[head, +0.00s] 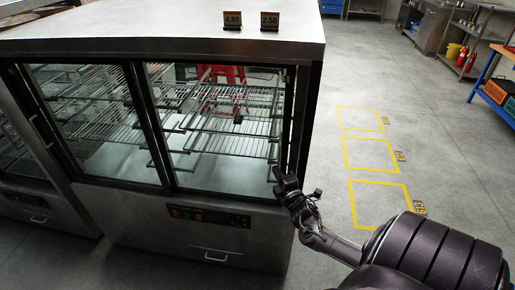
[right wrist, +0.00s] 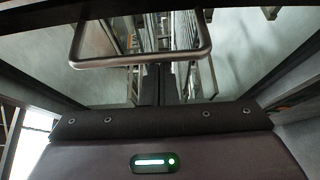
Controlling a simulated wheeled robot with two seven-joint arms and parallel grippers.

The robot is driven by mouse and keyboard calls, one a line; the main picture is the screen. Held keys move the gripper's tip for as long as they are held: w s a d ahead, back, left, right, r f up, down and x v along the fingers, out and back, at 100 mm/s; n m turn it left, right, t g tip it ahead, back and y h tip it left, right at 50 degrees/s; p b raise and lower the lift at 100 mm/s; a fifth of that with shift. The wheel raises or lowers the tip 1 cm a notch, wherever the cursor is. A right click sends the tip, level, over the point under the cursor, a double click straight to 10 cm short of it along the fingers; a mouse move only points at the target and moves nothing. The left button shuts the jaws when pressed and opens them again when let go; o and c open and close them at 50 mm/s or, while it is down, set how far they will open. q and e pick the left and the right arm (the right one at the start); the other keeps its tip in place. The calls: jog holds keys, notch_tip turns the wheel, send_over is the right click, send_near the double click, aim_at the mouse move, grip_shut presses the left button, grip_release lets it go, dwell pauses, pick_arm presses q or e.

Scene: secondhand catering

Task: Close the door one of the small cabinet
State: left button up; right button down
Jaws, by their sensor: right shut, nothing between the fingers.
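The small cabinet (head: 165,190) is a steel display case with a flat top and glass front. Its right glass door (head: 215,130) and left glass door (head: 92,125) have dark frames with wire racks behind them. Both look about flush with the front; I cannot tell whether one is slightly ajar. My right gripper (head: 279,180) is shut and empty, at the lower right corner of the right door; I cannot tell if it touches. In the right wrist view, a metal loop handle (right wrist: 140,61) crosses ahead of the gripper body. My left gripper is out of view.
Another glass-fronted unit stands at the left. The floor (head: 450,170) on the right, with yellow marked squares (head: 378,191), is clear.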

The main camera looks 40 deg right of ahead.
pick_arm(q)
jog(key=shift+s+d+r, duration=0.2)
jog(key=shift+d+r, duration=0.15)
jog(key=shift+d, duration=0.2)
pick_arm(e)
jog(key=shift+s+d+f, duration=0.15)
jog(key=shift+s+d, duration=1.3)
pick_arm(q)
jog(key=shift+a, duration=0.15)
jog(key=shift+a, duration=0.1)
pick_arm(e)
jog(key=shift+w+a, duration=0.1)
